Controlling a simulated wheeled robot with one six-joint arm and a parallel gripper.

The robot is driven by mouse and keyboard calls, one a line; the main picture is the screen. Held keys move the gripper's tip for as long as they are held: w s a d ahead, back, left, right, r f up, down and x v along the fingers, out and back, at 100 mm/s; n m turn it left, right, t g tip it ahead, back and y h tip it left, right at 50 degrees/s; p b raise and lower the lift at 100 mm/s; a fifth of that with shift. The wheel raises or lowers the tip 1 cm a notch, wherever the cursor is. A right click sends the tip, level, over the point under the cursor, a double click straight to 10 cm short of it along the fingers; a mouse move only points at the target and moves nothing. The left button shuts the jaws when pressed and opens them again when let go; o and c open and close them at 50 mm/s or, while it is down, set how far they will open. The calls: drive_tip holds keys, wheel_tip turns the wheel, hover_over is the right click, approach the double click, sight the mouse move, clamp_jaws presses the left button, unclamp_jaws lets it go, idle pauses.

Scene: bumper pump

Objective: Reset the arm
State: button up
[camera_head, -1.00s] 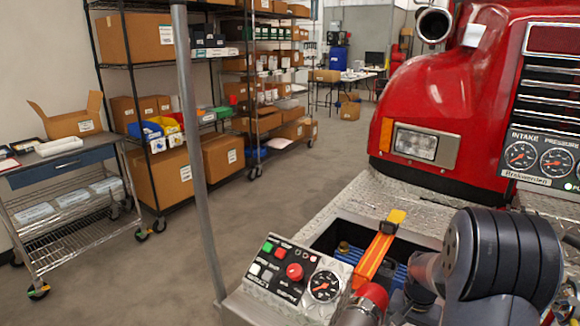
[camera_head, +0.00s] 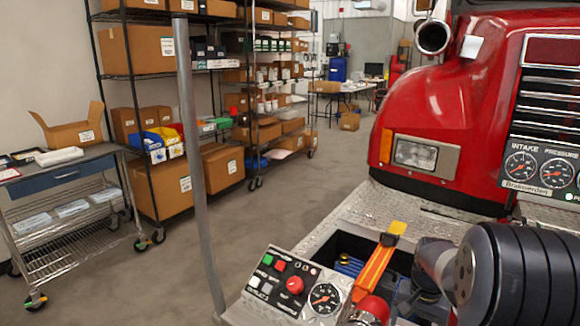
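My arm fills the lower right of the head view, with a dark ribbed joint nearest the camera. My gripper is not visible; it is either out of frame or hidden behind the arm links. A small control panel (camera_head: 291,285) with a red knob, several coloured buttons and a round gauge (camera_head: 324,299) stands at the lower middle, on the truck's bumper (camera_head: 356,216). An orange bar with a yellow end (camera_head: 378,262) lies across an open recess in the bumper, just left of my arm.
The red fire truck (camera_head: 446,110) with intake and pressure gauges (camera_head: 538,168) takes up the right. A grey upright pole (camera_head: 191,130) rises left of the panel. A wire cart (camera_head: 70,225) and shelves of boxes (camera_head: 145,130) stand at left. The floor between (camera_head: 300,185) is clear.

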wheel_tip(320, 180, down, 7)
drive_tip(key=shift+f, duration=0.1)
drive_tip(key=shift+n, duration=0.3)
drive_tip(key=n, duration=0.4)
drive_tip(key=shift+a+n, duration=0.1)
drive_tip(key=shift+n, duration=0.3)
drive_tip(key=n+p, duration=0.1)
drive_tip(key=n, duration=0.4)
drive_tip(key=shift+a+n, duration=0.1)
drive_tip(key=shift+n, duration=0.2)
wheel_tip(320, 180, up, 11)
